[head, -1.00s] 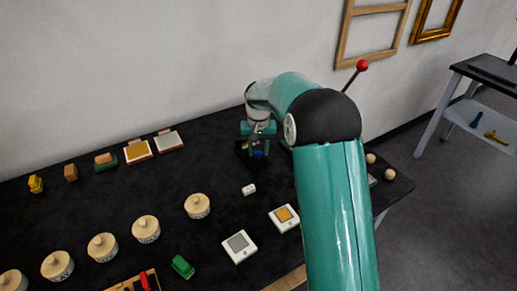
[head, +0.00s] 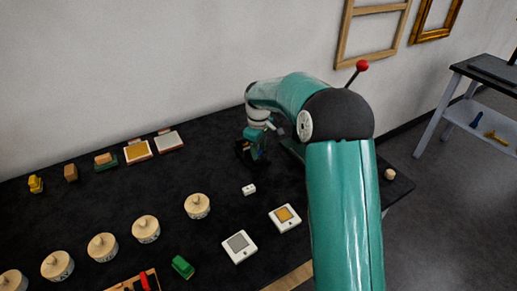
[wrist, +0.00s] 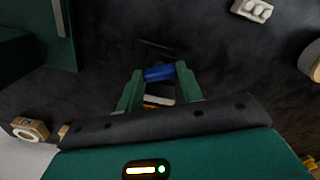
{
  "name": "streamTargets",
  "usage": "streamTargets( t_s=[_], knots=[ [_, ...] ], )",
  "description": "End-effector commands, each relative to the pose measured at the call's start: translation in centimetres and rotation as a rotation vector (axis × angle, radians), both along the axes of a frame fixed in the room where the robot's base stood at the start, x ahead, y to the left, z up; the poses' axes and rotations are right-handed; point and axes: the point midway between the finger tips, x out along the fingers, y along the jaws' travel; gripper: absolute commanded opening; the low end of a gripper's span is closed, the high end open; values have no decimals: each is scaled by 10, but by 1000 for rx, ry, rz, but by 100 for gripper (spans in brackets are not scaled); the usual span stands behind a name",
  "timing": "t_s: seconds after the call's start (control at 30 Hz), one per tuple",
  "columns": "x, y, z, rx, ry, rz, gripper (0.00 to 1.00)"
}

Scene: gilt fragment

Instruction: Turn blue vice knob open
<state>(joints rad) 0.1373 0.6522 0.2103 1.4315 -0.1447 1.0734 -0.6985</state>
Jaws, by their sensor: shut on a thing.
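The blue vice knob (wrist: 158,73) shows in the wrist view between the two green fingers of my gripper (wrist: 161,70), which is shut on it. In the head view my gripper (head: 256,151) is at the dark vice (head: 242,152) on the black table, near the wall. There the knob is hidden by the gripper, and most of the vice is too. In the wrist view the vice's dark body hardly stands out from the table, so how far its jaws are open cannot be told.
A small white block (head: 249,189) lies in front of the vice. Round lidded pots (head: 197,206) stand in a row to the left. Two square white-framed pieces (head: 239,247) lie nearer. Framed panels (head: 168,141) lie at the back. Bare table surrounds the vice.

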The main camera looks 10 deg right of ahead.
Motion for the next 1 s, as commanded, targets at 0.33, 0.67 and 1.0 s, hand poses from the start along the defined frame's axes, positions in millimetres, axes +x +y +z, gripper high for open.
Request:
streamTargets(
  t_s=[0.33,0.67,1.0],
  knots=[
    [1,0,1,0,-3,318,14],
    [1,0,1,0,-3,532,14],
    [1,0,1,-1,-3,614,14]
  ],
)
